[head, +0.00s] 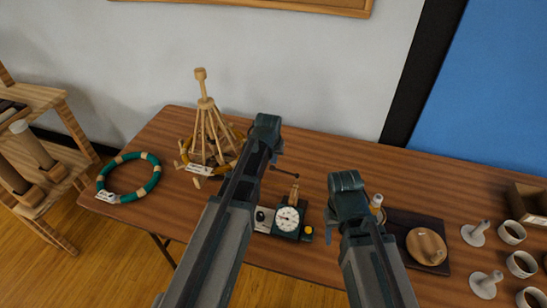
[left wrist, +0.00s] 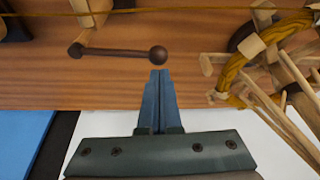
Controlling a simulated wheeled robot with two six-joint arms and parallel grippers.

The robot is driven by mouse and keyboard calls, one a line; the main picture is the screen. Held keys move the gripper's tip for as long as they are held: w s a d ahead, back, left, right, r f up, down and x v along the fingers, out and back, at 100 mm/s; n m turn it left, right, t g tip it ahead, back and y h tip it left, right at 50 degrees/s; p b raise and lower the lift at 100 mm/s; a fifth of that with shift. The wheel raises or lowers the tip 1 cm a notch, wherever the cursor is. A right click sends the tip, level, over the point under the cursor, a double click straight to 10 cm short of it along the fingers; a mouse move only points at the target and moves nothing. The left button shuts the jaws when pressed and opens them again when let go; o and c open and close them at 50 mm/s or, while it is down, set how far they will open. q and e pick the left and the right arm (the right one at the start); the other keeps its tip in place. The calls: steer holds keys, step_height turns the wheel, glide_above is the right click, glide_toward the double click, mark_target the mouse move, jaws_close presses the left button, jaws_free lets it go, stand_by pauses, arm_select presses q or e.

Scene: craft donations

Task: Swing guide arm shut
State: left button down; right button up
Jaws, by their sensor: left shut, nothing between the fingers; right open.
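The guide arm (head: 285,171) is a thin dark rod above the yarn winder (head: 287,220), which has a white dial and a pale wooden peg. In the left wrist view the guide arm (left wrist: 118,52) lies across the picture, its ball end just beyond my fingertips. My left gripper (left wrist: 159,73) is shut and empty, close to that ball; whether it touches cannot be told. In the head view my left gripper (head: 274,156) is mostly hidden behind its wrist. My right gripper (head: 332,222) is right of the winder, open, its fingers mostly hidden.
A wooden swift (head: 205,130) with yellow yarn stands left of my left gripper. A green and cream ring (head: 128,178) lies at the table's left. A dark board (head: 443,235) with a round wooden piece, several white stands and cups are at the right.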

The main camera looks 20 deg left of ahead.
arm_select(q)
steer(key=shift+s, duration=0.1)
steer(key=shift+s+n, duration=0.25)
steer(key=shift+n, duration=0.15)
steer(key=shift+s+a+n+y, duration=0.1)
steer(key=shift+s+n+y, duration=0.1)
steer(key=shift+n+y, duration=0.1)
steer(key=shift+s+n, duration=0.3)
steer(key=s+d+n+g+y, duration=0.3)
steer(key=s+d+n, duration=0.4)
steer(key=s+n, duration=0.3)
steer(key=shift+s+d+n, duration=0.3)
steer(key=shift+n, duration=1.2)
steer(key=shift+w, duration=0.1)
